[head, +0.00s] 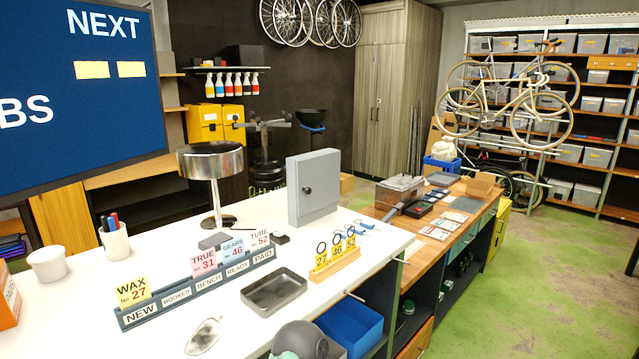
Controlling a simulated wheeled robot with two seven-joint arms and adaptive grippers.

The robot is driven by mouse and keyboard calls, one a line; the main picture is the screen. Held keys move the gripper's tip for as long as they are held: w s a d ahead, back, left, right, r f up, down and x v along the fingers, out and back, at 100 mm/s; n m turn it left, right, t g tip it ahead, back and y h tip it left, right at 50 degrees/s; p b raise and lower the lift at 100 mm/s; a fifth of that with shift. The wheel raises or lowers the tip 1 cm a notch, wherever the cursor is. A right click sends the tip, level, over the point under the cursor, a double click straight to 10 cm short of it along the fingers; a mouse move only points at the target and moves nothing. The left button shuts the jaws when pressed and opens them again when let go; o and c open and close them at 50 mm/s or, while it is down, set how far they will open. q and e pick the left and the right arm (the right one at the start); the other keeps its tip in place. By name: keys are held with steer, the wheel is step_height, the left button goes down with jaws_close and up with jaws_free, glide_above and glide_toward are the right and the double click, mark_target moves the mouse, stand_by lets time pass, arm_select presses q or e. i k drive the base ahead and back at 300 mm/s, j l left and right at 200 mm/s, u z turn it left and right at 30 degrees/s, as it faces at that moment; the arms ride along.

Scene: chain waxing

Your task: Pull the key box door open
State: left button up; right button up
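The inside of the box is hidden. Neither of my grippers is in the head view, so their position relative to the box cannot be told.
The white counter (75,325) holds a ticket rail (190,295), a grey tray (273,292), a numbered key stand (336,262) and a chrome lamp (211,162) left of the box. A dark rounded object (300,340) is at the bottom edge. The counter before the door is partly clear.

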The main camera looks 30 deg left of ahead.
mark_target(318, 177)
steer(key=i+l, duration=0.15)
steer(key=i, duration=0.15)
steer(key=i+l, duration=0.2)
steer(key=i+l+u, duration=0.95)
